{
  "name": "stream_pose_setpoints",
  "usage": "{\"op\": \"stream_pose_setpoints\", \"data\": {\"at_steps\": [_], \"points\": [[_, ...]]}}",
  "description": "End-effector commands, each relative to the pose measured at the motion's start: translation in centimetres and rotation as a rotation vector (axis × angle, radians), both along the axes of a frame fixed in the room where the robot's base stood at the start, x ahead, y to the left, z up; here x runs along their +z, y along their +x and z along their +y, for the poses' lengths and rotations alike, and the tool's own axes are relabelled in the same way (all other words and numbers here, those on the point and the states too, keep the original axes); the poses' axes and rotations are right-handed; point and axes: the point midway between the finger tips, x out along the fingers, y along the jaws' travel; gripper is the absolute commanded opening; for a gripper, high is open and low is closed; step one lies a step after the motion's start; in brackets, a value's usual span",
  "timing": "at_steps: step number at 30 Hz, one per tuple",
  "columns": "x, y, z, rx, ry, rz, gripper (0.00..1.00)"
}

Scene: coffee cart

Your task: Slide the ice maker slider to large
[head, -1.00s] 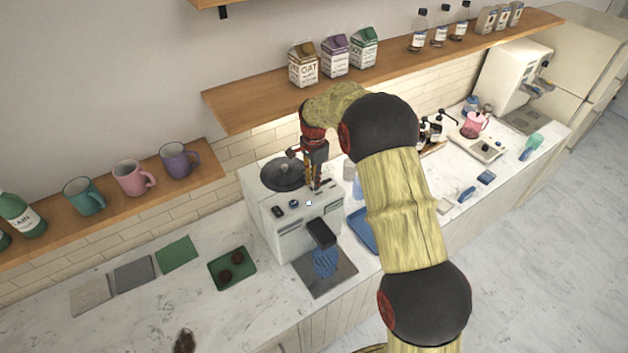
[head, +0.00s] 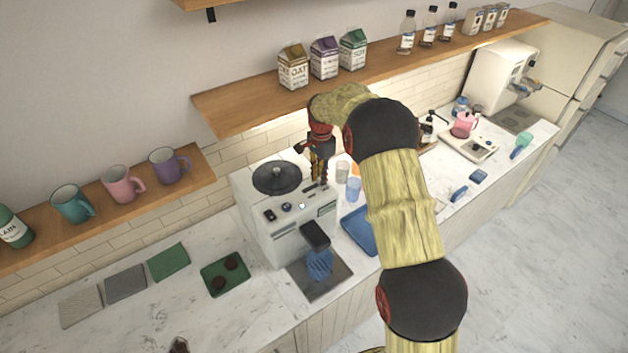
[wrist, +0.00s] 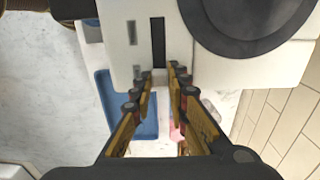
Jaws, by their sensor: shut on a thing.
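The white ice maker (head: 262,225) stands on the counter, with a round dark lid (head: 277,177) on top. In the wrist view its top shows a long dark slot (wrist: 158,38) and a shorter one (wrist: 131,32) beside it. My gripper (head: 320,184) points down at the top panel near its right edge. In the wrist view my gripper (wrist: 160,72) has its fingertips at the near end of the long slot, closed around a small pale piece, seemingly the slider (wrist: 159,76). The fingers hide most of it, and no size marking is readable.
A blue tray (head: 357,232) and cups (head: 353,188) stand right of the ice maker. A black spout (head: 314,235) juts from its front above a blue ribbed object (head: 320,265). A wooden shelf (head: 240,105) with cartons hangs behind my arm.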

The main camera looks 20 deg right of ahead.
Motion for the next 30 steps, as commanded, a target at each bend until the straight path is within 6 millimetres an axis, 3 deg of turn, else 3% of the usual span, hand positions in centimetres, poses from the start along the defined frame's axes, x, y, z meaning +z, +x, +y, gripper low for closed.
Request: {"op": "stream_pose_setpoints", "data": {"at_steps": [4,5,14,24,30], "points": [[0.2,0.2,-0.2,0.0,-0.002,-0.006,0.0],[0.2,0.2,-0.2,0.0,-0.002,-0.006,0.17],[0.1,0.1,-0.1,0.0,-0.001,-0.003,0.34],[0.3,0.1,0.0,0.0,-0.001,-0.003,0.35],[2.8,0.2,-0.1,0.0,-0.001,-0.007,0.35]]}}
